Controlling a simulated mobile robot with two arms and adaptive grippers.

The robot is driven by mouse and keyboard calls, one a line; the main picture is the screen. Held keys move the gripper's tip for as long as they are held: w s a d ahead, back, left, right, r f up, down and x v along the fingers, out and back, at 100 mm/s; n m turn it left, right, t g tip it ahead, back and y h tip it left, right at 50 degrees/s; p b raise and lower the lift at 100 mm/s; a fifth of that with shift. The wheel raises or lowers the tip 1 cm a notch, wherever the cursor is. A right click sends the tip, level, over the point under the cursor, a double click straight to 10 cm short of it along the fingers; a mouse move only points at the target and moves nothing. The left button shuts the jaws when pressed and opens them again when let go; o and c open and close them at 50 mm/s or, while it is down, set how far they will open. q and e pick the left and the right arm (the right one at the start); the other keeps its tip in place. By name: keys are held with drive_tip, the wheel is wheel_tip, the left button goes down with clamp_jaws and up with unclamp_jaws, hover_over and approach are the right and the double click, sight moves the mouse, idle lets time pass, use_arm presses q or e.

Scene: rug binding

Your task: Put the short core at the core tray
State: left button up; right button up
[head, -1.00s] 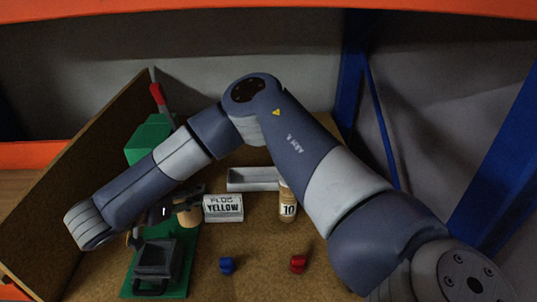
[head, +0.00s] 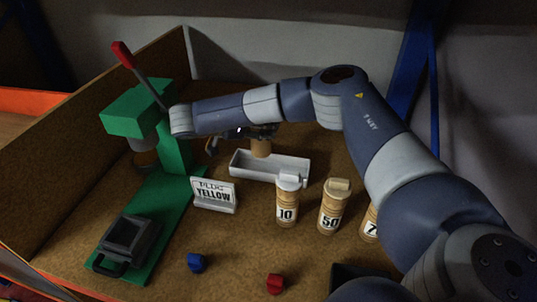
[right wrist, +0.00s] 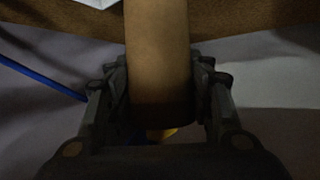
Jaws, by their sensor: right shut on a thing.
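The short core is a plain tan cylinder (head: 261,147), held upright over the core tray. It fills the middle of the right wrist view (right wrist: 157,55). My right gripper (head: 258,133) is shut on it, with a finger on each side in the wrist view (right wrist: 160,90). The core tray (head: 270,174) is a long white open tray at the back of the bench. The core's lower end is at or just above the tray's back part; I cannot tell whether it touches. My left gripper is not in view.
A green press (head: 150,190) with a red lever stands at left. A "YELLOW" sign (head: 213,195) is in front of the tray. Labelled cores marked 10 (head: 287,208) and 50 (head: 331,212) stand at right. Blue (head: 196,263) and red (head: 275,284) pieces lie in front.

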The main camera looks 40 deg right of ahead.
sight(260, 146)
wheel_tip(260, 146, down, 4)
drive_tip(key=shift+w+a+r, duration=0.1)
drive_tip(key=shift+a+r, duration=0.05)
drive_tip(key=shift+r, duration=0.1)
wheel_tip(260, 146, down, 4)
drive_tip(key=shift+r+p, duration=0.15)
drive_tip(key=shift+p, duration=0.2)
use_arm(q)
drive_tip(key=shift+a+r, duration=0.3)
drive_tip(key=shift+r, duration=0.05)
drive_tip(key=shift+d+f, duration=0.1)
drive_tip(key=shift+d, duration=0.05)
use_arm(e)
drive_tip(key=o, duration=1.6)
drive_tip(key=shift+f, duration=0.2)
drive_tip(key=shift+c, duration=0.2)
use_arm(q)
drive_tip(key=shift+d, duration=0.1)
